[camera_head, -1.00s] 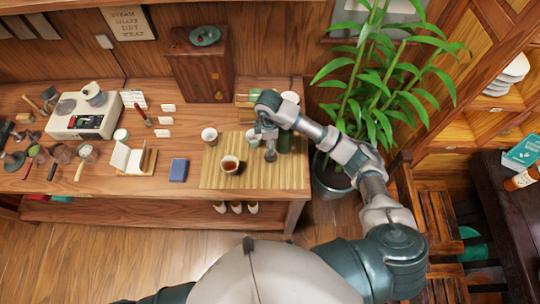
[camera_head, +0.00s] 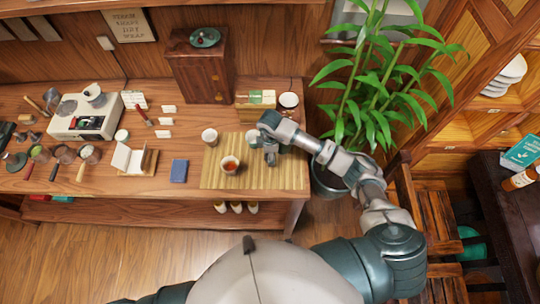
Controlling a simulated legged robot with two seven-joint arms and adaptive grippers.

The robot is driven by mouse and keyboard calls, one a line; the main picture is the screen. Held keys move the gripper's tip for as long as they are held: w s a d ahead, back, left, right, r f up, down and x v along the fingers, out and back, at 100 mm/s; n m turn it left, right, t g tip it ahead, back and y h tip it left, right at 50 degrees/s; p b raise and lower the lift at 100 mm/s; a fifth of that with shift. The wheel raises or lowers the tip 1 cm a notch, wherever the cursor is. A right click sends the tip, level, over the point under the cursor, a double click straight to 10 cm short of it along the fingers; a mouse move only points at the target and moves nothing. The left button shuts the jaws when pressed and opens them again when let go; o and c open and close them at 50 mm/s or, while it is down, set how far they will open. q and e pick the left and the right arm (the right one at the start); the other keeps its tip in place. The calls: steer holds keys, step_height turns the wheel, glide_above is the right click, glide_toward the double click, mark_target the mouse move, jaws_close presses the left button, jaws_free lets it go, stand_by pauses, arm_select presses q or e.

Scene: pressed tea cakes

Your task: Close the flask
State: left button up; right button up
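A dark green shape (camera_head: 285,149), which may be the flask, stands on the bamboo mat (camera_head: 212,182) on the counter. My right arm covers most of it, so its mouth and lid cannot be made out. My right gripper (camera_head: 270,160) points down over the mat, just left of this dark shape. Its fingers are too small and foreshortened to tell whether they are open or shut. My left gripper is not in view.
A cup of reddish tea (camera_head: 230,165), a white cup (camera_head: 209,136) and another cup (camera_head: 252,137) stand on the mat near my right gripper. A potted plant (camera_head: 370,110) rises at right.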

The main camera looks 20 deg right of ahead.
steer(key=shift+f, duration=0.4)
steer(key=shift+a, duration=0.15)
steer(key=c, duration=0.8)
steer(key=shift+r, duration=0.15)
